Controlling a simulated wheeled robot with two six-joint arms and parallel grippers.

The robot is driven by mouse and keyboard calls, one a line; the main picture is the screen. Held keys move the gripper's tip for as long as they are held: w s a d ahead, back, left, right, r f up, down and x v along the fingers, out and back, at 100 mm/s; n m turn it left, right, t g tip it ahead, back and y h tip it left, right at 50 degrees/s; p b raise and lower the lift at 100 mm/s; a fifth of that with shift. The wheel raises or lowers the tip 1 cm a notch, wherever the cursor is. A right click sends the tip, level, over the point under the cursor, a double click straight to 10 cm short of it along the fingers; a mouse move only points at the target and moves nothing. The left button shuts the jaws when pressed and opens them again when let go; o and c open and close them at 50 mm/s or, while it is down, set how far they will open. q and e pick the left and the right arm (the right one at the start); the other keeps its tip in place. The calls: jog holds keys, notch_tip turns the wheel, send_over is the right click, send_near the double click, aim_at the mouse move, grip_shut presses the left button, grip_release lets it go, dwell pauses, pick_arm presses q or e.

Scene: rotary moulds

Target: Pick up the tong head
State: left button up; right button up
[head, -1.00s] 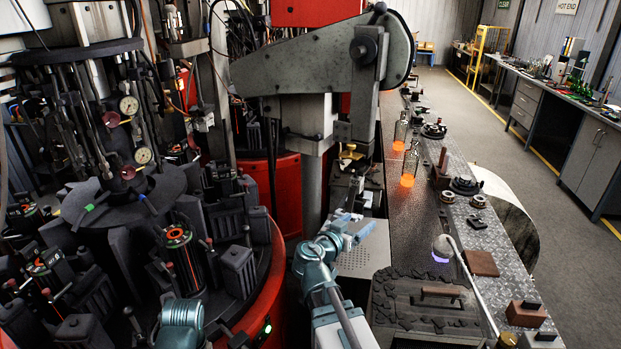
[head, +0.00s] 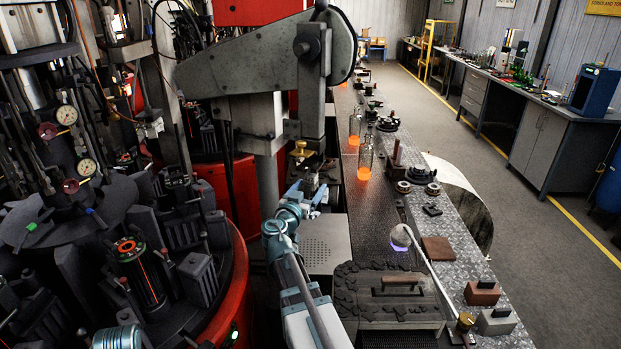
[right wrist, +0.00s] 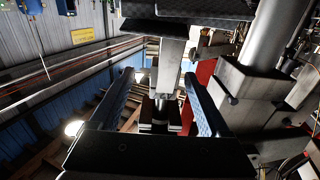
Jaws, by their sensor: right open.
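The tong head looks to be the small dark metal piece (head: 311,182) below the end of the big grey take-out arm (head: 250,75). In the right wrist view a dark block with a short round neck (right wrist: 160,108) hangs under a pale vertical bar, between my fingers. My right gripper (head: 306,196) is open with its fingers pointing up at this piece. In the right wrist view its two blue-lined fingers (right wrist: 162,100) stand apart on either side, with gaps showing. Contact is not visible. My left gripper is out of view; only a left arm joint shows at bottom left.
The red rotary table with dark moulds (head: 145,275) is close on the left. A conveyor (head: 375,215) with glowing bottles (head: 364,160) runs along the right. The aisle floor is free.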

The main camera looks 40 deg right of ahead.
aim_at(315, 179)
jog(key=shift+w+d, duration=0.15)
jog(key=shift+d, duration=0.25)
jog(key=shift+w, duration=0.1)
jog(key=x, duration=0.5)
jog(key=shift+w+f, duration=0.15)
jog(key=shift+w, duration=0.15)
jog(key=shift+a, duration=0.1)
jog(key=shift+c, duration=0.3)
grip_shut()
dwell(0.6)
